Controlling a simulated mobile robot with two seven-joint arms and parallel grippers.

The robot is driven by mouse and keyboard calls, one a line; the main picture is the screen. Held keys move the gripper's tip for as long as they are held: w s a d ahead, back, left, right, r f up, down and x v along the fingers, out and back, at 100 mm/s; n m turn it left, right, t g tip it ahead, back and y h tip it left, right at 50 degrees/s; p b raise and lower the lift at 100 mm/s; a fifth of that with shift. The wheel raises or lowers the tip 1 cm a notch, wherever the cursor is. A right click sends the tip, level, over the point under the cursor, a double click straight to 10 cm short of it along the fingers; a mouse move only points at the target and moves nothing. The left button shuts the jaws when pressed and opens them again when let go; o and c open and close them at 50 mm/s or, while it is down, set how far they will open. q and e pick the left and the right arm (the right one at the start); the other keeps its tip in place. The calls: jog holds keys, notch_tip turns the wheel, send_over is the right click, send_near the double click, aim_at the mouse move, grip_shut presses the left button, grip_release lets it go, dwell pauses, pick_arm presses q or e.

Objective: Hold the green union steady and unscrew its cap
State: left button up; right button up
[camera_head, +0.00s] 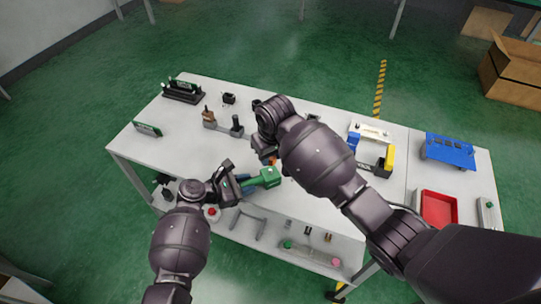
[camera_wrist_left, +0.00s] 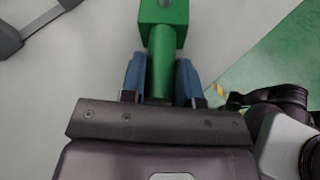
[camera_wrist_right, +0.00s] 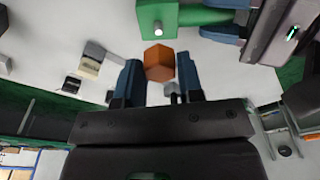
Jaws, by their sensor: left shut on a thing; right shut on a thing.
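The green union (camera_head: 270,178) is held over the front part of the table. My left gripper (camera_wrist_left: 161,85) is shut on its green round bar (camera_wrist_left: 161,65), with blue fingers on both sides; the square green block (camera_wrist_left: 163,14) sticks out beyond them. In the right wrist view the block (camera_wrist_right: 172,14) shows a pale round stub on its face. The orange six-sided cap (camera_wrist_right: 159,63) sits between the blue fingertips of my right gripper (camera_wrist_right: 160,80), which is shut on it. A narrow gap shows between cap and block there. In the head view my right arm mostly hides the cap.
The white table (camera_head: 180,155) carries a brown-and-black fixture (camera_head: 222,122) behind the grippers, a yellow-and-black fixture (camera_head: 386,160) to the right, a blue stand (camera_head: 447,148) and a red tray (camera_head: 438,209). A lower shelf (camera_head: 262,243) holds loose parts.

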pick_arm(q)
jog(key=o, duration=1.1)
jog(key=v, duration=1.2)
